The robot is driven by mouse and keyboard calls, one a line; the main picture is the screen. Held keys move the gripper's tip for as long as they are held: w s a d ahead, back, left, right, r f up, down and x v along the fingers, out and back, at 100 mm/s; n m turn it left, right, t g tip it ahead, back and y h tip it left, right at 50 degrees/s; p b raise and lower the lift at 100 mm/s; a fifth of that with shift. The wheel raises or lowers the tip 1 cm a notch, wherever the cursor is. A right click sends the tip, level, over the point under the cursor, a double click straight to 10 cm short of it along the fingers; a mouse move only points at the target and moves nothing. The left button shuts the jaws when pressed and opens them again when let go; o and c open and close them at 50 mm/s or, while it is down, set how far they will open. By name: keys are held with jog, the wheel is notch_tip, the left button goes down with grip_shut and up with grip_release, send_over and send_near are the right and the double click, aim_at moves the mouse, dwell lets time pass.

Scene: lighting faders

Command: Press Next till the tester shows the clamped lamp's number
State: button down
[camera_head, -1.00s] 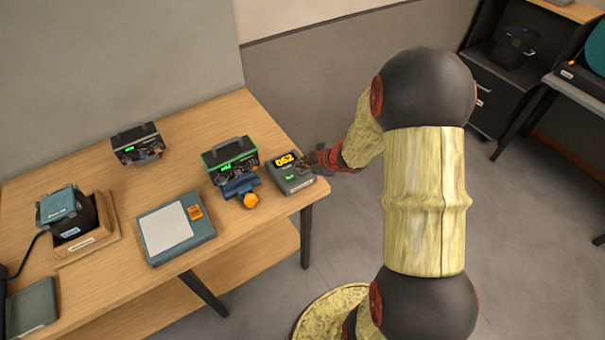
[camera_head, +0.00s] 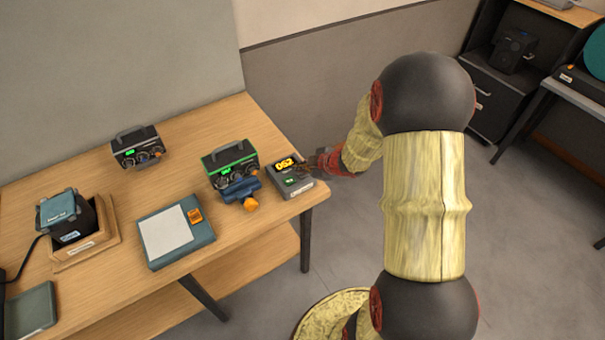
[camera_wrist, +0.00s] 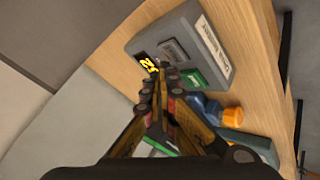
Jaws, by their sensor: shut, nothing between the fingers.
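The tester is a dark grey box (camera_head: 292,184) at the table's right end, with yellow digits that read 052 and a green button or label below them. It also shows in the wrist view (camera_wrist: 213,62), where the digits are partly hidden by my fingers. The lamp with the green top (camera_head: 230,160) stands left of the tester, with a blue clamp (camera_head: 239,188) with an orange knob in front of it. My gripper (camera_head: 308,168) is shut and empty at the tester's right side. In the wrist view the fingertips (camera_wrist: 162,72) are over the tester's face; contact cannot be told.
A second lamp box (camera_head: 137,147) stands at the back left. A wooden holder with a dark block (camera_head: 72,222) is at the left. The table's right edge is close to the tester.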

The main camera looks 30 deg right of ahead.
aim_at(301, 175)
jog(key=shift+f, duration=0.1)
dwell(0.3)
jog(key=shift+f, duration=0.35)
jog(key=shift+f+b, duration=0.3)
jog(key=shift+b, duration=0.05)
dwell(0.6)
jog(key=shift+r, duration=0.15)
jog(key=shift+r+p, duration=0.6)
jog(key=shift+p, duration=0.25)
notch_tip(301, 175, up, 5)
jog(key=p, duration=0.5)
jog(key=shift+r, duration=0.1)
